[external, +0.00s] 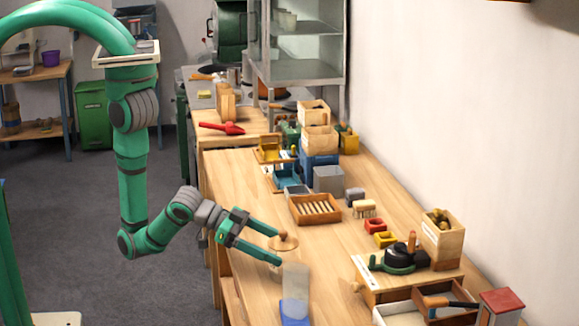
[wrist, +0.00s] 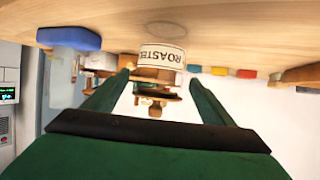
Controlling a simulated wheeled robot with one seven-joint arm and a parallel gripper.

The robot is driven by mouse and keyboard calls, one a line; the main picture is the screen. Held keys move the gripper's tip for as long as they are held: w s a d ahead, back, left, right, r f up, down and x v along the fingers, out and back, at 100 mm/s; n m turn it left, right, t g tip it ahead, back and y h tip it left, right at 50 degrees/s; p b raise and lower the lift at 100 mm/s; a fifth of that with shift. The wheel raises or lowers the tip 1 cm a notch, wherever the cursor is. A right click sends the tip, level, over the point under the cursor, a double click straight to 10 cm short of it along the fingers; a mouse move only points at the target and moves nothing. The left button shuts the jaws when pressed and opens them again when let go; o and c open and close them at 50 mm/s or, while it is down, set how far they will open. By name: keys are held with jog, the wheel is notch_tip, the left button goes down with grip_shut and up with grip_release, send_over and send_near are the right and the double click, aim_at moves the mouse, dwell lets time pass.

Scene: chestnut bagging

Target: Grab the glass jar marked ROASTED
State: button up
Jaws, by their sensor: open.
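The glass jar marked ROASTED (wrist: 161,55) stands upright on the table, upside down in the wrist view. It has a white label with dark letters and a wooden lid with a round knob. In the external view the wooden lid (external: 283,243) shows by my fingertips; the clear body is hard to make out. My gripper (external: 280,247) is open and reaches toward the jar from the left. In the wrist view its green fingers (wrist: 154,76) point at the jar, one toward each side; I cannot tell whether they touch it.
A translucent container with a blue base (external: 294,312) stands close by, toward the front; it also shows in the wrist view (wrist: 68,38). A wooden tray of sticks (external: 296,216) lies behind the jar. Small red (external: 375,226) and yellow bins stand right. Table is clear left of the tray.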

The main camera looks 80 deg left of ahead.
aim_at(296, 256)
jog(key=shift+x, duration=3.4)
jog(key=shift+r, duration=0.1)
jog(key=c, duration=1.3)
